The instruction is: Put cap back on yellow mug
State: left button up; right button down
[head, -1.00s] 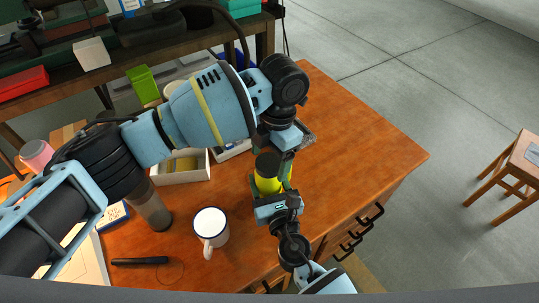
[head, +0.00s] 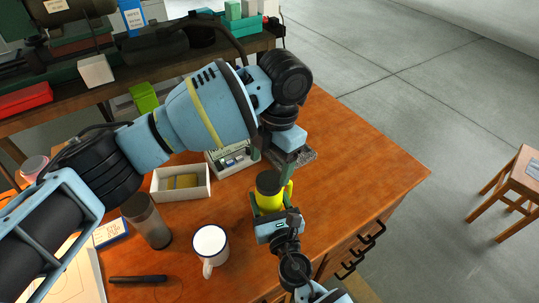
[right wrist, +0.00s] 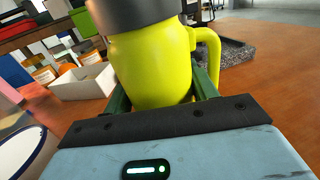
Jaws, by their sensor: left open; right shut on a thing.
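The yellow mug (head: 268,200) stands upright at the right part of the wooden table, with its handle to the right. A dark grey cap (head: 268,181) sits over its mouth. The right wrist view shows the mug body (right wrist: 152,65) close up, with the grey cap (right wrist: 135,12) across its top, cut off by the frame edge. My right gripper (head: 268,212) is shut around the mug's body from the near side.
A white enamel mug (head: 210,241) and a grey tumbler (head: 146,222) stand to the left. A black marker-like stick (head: 137,280) lies in front. The table's right side is bare.

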pick_arm(q)
jog(key=n, duration=0.7)
jog(key=shift+r, duration=0.25)
jog(key=n, duration=0.4)
jog(key=shift+r+n, duration=0.15)
jog(key=shift+n, duration=0.15)
jog(key=n, duration=0.7)
jog(key=shift+r+n, duration=0.2)
jog(key=shift+n, duration=0.1)
jog(key=n, duration=0.3)
jog(key=shift+r+h, duration=0.1)
jog(key=shift+h, duration=0.2)
jog(key=n, duration=0.5)
jog(key=shift+r+n+t, duration=0.2)
jog(key=shift+n+t, duration=0.1)
jog(key=shift+n, duration=0.1)
jog(key=n, duration=0.6)
jog(key=shift+a+r, duration=0.1)
jog(key=shift+r, duration=0.05)
jog(key=n, duration=0.4)
jog(key=shift+r, duration=0.15)
jog(key=n, duration=0.5)
jog(key=shift+r, duration=0.15)
jog(key=n, duration=0.4)
jog(key=shift+r+h, duration=0.15)
jog(key=shift+h, duration=0.15)
